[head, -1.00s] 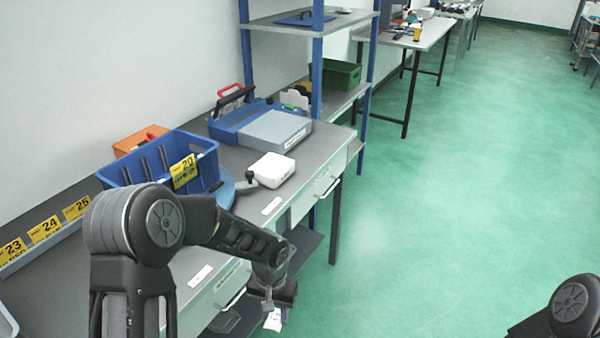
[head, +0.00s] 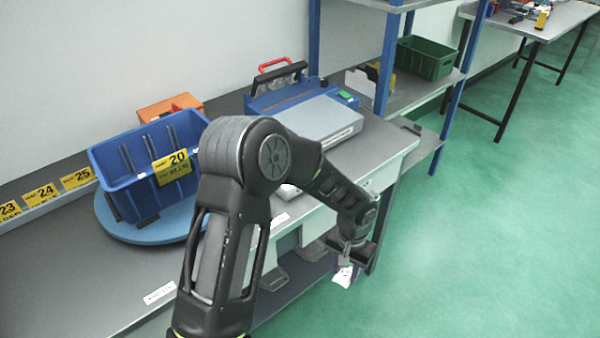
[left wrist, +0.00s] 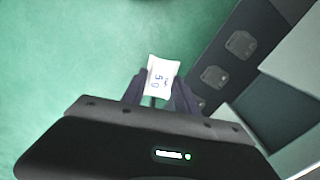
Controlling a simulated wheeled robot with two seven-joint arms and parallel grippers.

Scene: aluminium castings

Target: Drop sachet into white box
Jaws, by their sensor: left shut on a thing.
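My left gripper (head: 346,258) is shut on a small white sachet (head: 344,276), which hangs beyond the front edge of the bench, over the floor side. In the left wrist view the sachet (left wrist: 160,78) is upright between the two fingertips (left wrist: 156,92), with "5 g" printed on it. The white box (head: 287,192) on the bench is almost wholly hidden behind my left arm; only a pale sliver shows. The sachet is apart from it, to its lower right in the head view. My right gripper is out of view.
A blue crate (head: 120,175) labelled 20 stands on a round blue turntable (head: 150,232). A blue and grey case (head: 318,118) lies behind my arm. A lower shelf (head: 300,285) with grey pieces runs under the bench. Green floor (head: 480,230) is clear at right.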

